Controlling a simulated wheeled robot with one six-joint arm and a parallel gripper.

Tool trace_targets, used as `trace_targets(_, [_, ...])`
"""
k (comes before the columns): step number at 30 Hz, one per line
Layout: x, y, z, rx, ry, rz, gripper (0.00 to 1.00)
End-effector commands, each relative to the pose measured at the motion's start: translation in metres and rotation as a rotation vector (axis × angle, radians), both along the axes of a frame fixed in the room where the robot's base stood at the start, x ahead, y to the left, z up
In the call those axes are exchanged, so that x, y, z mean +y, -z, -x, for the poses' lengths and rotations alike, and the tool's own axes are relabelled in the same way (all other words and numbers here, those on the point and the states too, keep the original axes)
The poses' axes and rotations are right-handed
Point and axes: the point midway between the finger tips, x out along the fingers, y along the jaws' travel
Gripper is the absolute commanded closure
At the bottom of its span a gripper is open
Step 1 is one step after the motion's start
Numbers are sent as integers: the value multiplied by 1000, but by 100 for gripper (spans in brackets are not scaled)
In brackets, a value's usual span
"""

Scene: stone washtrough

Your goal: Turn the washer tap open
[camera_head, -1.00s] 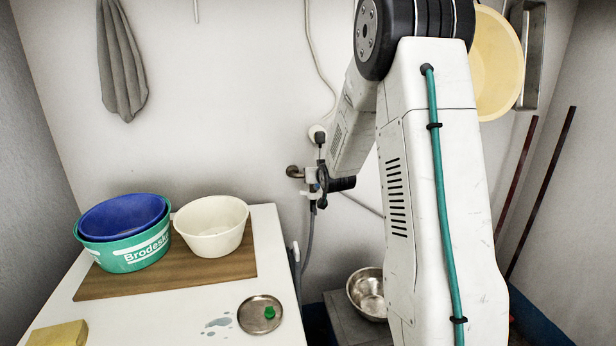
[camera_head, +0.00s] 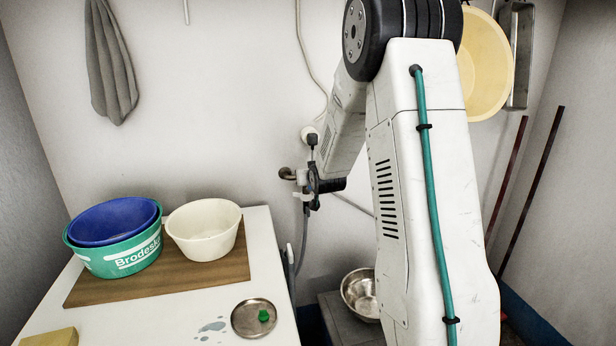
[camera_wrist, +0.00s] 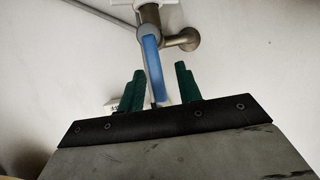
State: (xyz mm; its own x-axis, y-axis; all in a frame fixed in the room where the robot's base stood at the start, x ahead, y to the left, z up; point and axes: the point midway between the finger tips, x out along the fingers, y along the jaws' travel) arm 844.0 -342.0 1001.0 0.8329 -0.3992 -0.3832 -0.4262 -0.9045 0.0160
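The washer tap (camera_head: 287,173) is a brownish metal fitting on the back wall. In the wrist view the tap's metal body (camera_wrist: 180,40) is at the top, with a blue lever (camera_wrist: 151,62) hanging down from it. My gripper (camera_wrist: 160,69) has two green fingers, one on each side of the lever's lower part. They stand apart, with visible gaps to the lever. In the head view my gripper (camera_head: 314,186) is at the tap, dark and small, and the lever cannot be made out there.
A grey hose (camera_head: 304,240) hangs below the tap, and a socket with a plug (camera_head: 310,136) is just above. The white worktop (camera_head: 200,297) at left holds basins (camera_head: 203,230) on a brown board and a metal dish (camera_head: 254,329). A steel bowl (camera_head: 358,295) stands below.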

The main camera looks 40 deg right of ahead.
Motion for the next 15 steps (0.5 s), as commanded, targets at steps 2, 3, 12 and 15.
trace_targets(2, [3, -3, 6, 0, 0, 0, 65])
trace_targets(3, [5, -5, 10, -1, 0, 0, 65])
trace_targets(12, [25, -25, 50, -1, 0, 1, 65])
trace_targets(15, [29, -29, 58, -1, -1, 1, 65])
